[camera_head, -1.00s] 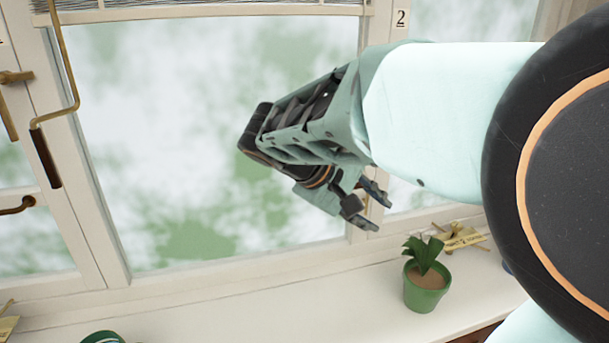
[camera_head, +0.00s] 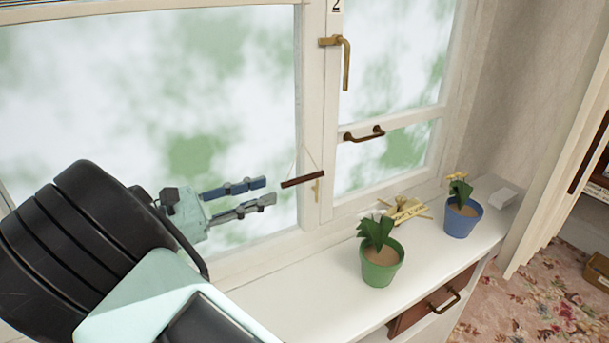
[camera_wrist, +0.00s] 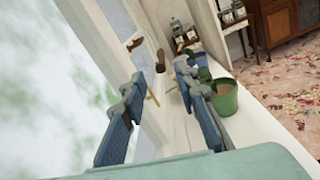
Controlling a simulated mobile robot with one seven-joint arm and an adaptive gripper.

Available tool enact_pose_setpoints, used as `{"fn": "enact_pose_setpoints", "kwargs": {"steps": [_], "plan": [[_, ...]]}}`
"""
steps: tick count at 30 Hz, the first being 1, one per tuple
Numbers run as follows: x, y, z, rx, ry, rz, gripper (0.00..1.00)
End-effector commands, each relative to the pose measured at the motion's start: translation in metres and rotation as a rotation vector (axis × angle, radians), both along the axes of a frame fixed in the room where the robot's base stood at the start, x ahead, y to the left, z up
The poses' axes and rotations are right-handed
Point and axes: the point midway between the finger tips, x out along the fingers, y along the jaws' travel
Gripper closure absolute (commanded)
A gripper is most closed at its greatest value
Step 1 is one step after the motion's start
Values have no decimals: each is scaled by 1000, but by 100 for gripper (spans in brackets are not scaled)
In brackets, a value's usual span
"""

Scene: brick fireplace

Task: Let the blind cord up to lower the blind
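A dark brown wooden bar (camera_head: 303,180) hangs from thin pale cords (camera_head: 307,155) in front of the window post. A small brass cleat (camera_head: 317,188) is on the post just behind it. My gripper (camera_head: 268,191) is open and empty, with its fingertips a little left of the bar and pointing towards it. In the wrist view, the two blue-grey fingers (camera_wrist: 159,77) are spread, and a small brown piece (camera_wrist: 160,60), probably the bar, shows in the gap beyond them. The blind itself is not clearly in view now.
A green pot with a plant (camera_head: 380,265) and a blue pot (camera_head: 462,217) stand on the white sill (camera_head: 320,295). A yellowish tagged bundle (camera_head: 405,210) lies behind them. A brass window handle (camera_head: 345,60) and a brown pull (camera_head: 364,134) stick out at the right pane.

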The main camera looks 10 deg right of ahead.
Motion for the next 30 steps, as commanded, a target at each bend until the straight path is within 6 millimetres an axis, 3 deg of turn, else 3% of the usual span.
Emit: {"fn": "enact_pose_setpoints", "kwargs": {"steps": [15,21,30], "plan": [[27,-85,0,4,-2,-4,72],[31,-98,0,4,-3,-1,72],[32,-99,0,4,-3,-1,74]]}}
